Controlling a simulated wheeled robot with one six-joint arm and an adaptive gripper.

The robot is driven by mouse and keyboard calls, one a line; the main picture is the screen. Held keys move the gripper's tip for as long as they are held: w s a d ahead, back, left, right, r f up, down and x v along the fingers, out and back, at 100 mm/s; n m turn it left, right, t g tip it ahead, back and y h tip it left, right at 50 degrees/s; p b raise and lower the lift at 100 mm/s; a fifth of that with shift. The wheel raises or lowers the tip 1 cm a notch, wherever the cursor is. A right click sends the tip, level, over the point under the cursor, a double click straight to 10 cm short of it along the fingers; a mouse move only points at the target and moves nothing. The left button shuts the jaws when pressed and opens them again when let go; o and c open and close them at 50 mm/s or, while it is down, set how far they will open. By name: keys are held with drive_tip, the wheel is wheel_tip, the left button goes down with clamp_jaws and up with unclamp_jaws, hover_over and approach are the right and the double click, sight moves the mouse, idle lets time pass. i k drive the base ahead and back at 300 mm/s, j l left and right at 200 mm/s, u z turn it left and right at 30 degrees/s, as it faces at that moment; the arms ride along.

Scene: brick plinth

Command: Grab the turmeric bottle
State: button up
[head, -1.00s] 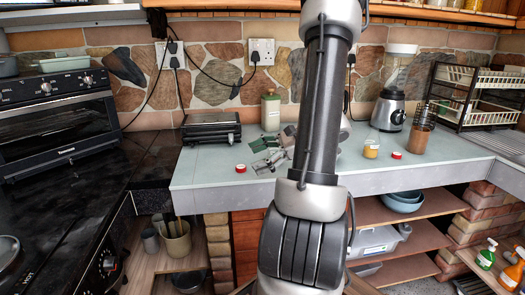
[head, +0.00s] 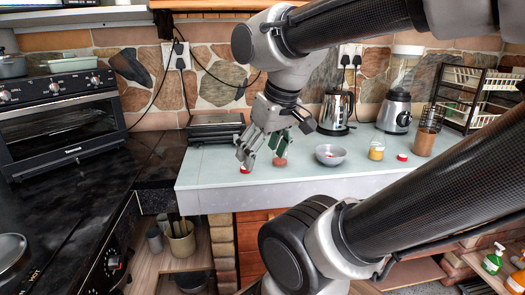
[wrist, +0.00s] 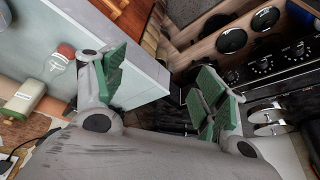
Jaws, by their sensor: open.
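My gripper (head: 261,150) hangs over the left part of the pale counter in the head view, its green-padded fingers spread and pointing down. In the wrist view the gripper (wrist: 160,95) has nothing between its fingers. A small jar with yellow contents (head: 377,148) stands upright on the counter, well to the right of the gripper; it looks like the turmeric bottle, but its label is unreadable. A red cap (head: 243,171) shows just below the left finger, and a reddish round thing (head: 280,161) near the right finger. A red-capped bottle (wrist: 63,58) lies left of the fingers in the wrist view.
A grey bowl (head: 331,155), another red cap (head: 402,157) and a brown tumbler (head: 425,141) stand on the counter (head: 215,185).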

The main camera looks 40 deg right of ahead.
sight(378, 143)
drive_tip(key=z, duration=1.95)
